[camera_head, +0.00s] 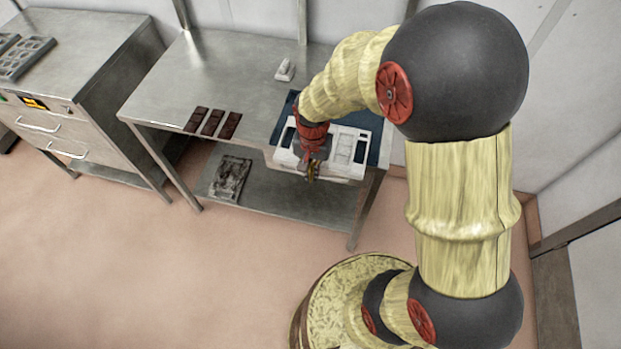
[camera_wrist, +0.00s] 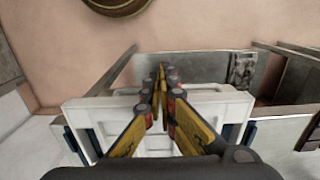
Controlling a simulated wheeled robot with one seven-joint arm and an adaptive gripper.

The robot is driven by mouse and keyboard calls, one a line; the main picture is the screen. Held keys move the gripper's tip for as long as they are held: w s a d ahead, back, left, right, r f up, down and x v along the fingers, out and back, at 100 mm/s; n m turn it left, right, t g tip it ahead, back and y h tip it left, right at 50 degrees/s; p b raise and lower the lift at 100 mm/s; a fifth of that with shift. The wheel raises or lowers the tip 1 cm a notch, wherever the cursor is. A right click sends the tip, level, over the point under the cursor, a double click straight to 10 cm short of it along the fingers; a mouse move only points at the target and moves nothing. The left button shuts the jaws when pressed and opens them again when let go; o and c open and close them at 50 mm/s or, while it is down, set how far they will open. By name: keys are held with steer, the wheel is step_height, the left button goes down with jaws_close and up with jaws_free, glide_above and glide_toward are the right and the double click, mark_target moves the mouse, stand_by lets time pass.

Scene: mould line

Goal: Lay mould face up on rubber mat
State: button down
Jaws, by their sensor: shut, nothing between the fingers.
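The white mould (camera_head: 345,148) lies on the dark blue rubber mat (camera_head: 384,150) at the right end of the steel table. Recessed frames show on its upper side, though I cannot tell for sure which face this is. Its front edge reaches the table's front edge. In the wrist view the mould (camera_wrist: 225,105) spreads beneath my gripper, with strips of the mat (camera_wrist: 250,132) at its sides. My gripper (camera_head: 313,175) is shut and empty at the mould's front edge; its fingertips (camera_wrist: 160,72) meet in the wrist view. My wrist hides the mould's middle.
Several dark brown bars (camera_head: 212,122) lie on the steel table (camera_head: 190,80) left of the mat. A small white object (camera_head: 285,70) stands at the back. A dark grey tray-like thing (camera_head: 231,178) lies on the lower shelf. A steel cabinet (camera_head: 75,75) stands at left; floor in front is clear.

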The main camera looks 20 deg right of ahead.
stand_by(0.3)
steer(key=w+d, duration=0.2)
steer(key=w+d+p, duration=0.1)
steer(key=w+d, duration=0.1)
steer(key=w, duration=0.1)
steer(key=w+d, duration=0.2)
steer(key=w, duration=0.1)
steer(key=shift+w+d+p, duration=0.15)
steer(key=shift+w+p, duration=0.1)
steer(key=shift+p, duration=0.15)
steer(key=shift+s, duration=0.1)
